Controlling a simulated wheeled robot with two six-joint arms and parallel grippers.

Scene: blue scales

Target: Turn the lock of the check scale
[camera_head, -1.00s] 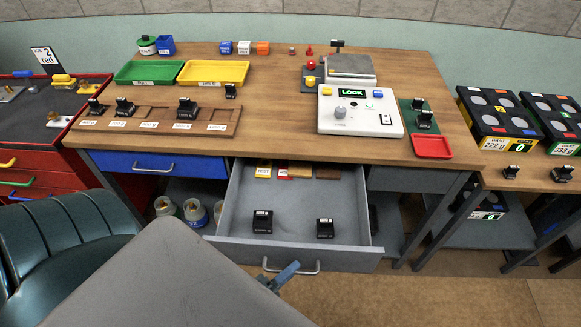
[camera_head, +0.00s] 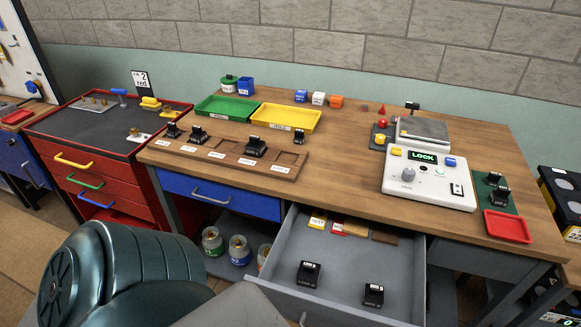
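The check scale (camera_head: 424,178) is a white console on the right part of the wooden table. It has a green LOCK display (camera_head: 423,158), a grey round knob (camera_head: 408,174), a yellow and a blue button, and a small black switch. A grey weighing plate (camera_head: 423,131) stands behind it. Which control is the lock I cannot tell for certain. Neither of my grippers shows in the view.
An open grey drawer (camera_head: 420,290) juts out below the table with two black weights inside. A red cabinet (camera_head: 90,180) is at the left. Green (camera_head: 228,108) and yellow (camera_head: 286,117) trays sit on the table.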

